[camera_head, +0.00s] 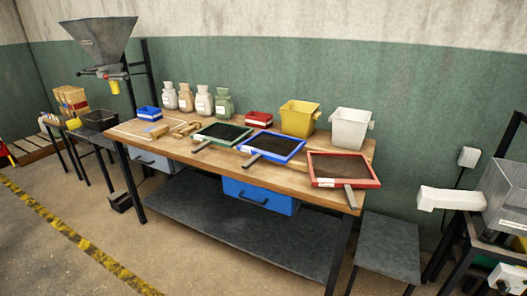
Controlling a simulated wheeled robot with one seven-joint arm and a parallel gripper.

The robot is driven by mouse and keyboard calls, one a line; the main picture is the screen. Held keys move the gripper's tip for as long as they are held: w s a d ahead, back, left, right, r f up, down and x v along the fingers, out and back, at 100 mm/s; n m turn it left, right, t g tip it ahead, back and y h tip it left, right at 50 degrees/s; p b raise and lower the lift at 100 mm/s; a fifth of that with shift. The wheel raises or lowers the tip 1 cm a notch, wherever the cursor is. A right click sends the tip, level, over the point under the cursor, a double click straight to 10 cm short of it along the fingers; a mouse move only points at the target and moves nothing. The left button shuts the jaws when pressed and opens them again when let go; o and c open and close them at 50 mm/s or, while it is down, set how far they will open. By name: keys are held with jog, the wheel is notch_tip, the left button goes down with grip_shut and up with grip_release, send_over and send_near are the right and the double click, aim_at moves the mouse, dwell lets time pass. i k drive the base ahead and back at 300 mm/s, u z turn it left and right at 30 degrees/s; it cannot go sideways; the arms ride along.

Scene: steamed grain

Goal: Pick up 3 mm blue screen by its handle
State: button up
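The blue-framed screen (297,157) with dark mesh lies flat on the wooden workbench, between two other screens. Its grey handle (252,160) points toward the front left, near the front edge of the bench. Any size marking on the blue frame is too small to read. A green-framed screen (203,136) lies to its left and a red-framed screen (343,183) to its right, each with a grey handle toward the front. My gripper is not in view.
A blue drawer (257,196) hangs beneath. The floor (195,262) in front is clear.

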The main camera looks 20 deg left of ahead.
aim_at(259, 154)
jog(key=u, duration=2.25)
jog(key=k, duration=1.1)
jog(key=z, duration=1.35)
jog(key=i, duration=1)
jog(key=u, duration=0.05)
